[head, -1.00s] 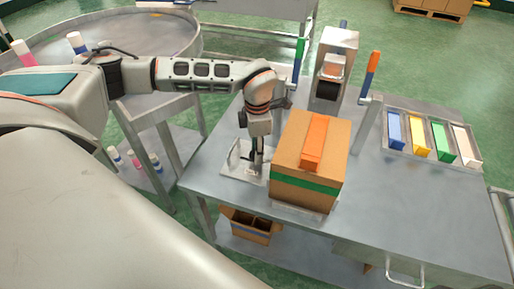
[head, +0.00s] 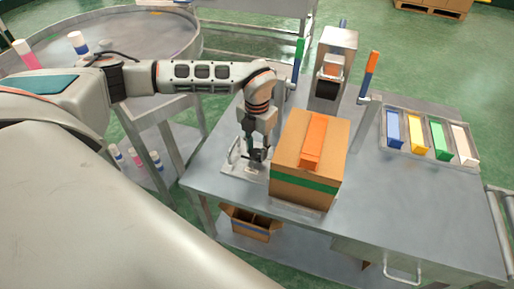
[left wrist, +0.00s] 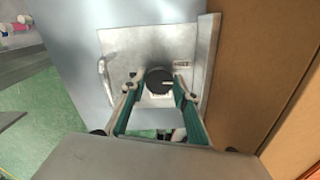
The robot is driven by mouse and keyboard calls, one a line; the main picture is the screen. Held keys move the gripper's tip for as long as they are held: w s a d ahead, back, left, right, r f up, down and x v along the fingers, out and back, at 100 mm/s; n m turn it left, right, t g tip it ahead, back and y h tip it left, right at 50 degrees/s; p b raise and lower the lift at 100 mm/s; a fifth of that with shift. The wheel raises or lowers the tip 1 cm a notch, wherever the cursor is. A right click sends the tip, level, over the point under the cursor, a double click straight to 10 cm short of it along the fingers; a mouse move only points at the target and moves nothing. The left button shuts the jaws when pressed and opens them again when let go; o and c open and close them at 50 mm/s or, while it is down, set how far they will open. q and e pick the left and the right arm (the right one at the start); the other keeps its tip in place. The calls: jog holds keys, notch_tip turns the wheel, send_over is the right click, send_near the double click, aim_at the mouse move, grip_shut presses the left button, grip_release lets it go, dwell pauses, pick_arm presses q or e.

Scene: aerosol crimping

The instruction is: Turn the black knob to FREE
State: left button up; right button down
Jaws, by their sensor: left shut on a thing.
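The black knob (left wrist: 158,79) sits on a light metal plate (left wrist: 125,45) in the left wrist view, with a short pale mark on its right side. A small label (left wrist: 182,65) lies right of it and a pale patch is just below it; I cannot read either. My left gripper (left wrist: 157,87) has one finger on each side of the knob and is shut on it, pointing down. In the head view the left gripper (head: 256,156) is over the plate (head: 236,169), left of the cardboard box, and mostly hides the knob. My right gripper is not in view.
The cardboard box (head: 288,187) with an orange piece on top stands close to the right of the gripper. A metal lever (left wrist: 105,78) stands left of the knob. Posts and a press (head: 338,45) are behind. The table's right front is clear.

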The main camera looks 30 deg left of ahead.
aim_at(256, 152)
pick_arm(q)
jog(key=shift+n, duration=0.4)
jog(key=o, duration=1.1)
notch_tip(256, 152, up, 12)
jog(key=shift+r, duration=0.1)
dwell(0.5)
